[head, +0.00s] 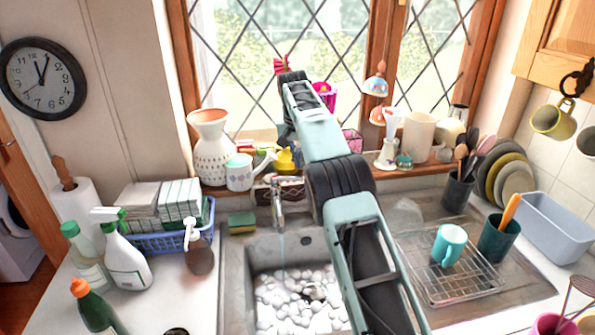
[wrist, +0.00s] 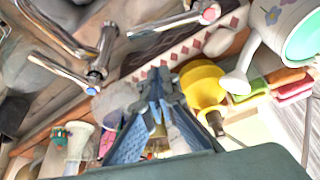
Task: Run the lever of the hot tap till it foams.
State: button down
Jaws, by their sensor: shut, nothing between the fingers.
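The chrome tap (head: 279,197) stands at the back of the sink (head: 234,285), and a thin stream of water runs from it. White rounded lumps, like foam, cover much of the sink floor. In the wrist view, the hot tap's lever (wrist: 160,28) is a chrome bar with a red-marked end. My gripper (wrist: 160,82) is shut and empty, apart from both levers in the picture. In the head view my arm hides its fingers.
A yellow watering can (wrist: 203,85) sits close to my fingers in the wrist view. A white vase (head: 213,160) and flowered pot (head: 239,175) crowd the sill. A sponge (head: 241,222) lies left of the tap. A rack with a teal mug (head: 450,243) stands right.

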jog(key=shift+s+a+f+b, duration=0.15)
jog(key=shift+s+b, duration=0.35)
jog(key=shift+s, duration=0.4)
jog(key=shift+s+a+f+b, duration=0.15)
jog(key=shift+s+b, duration=0.3)
jog(key=shift+s, duration=0.45)
jog(key=shift+d, duration=0.1)
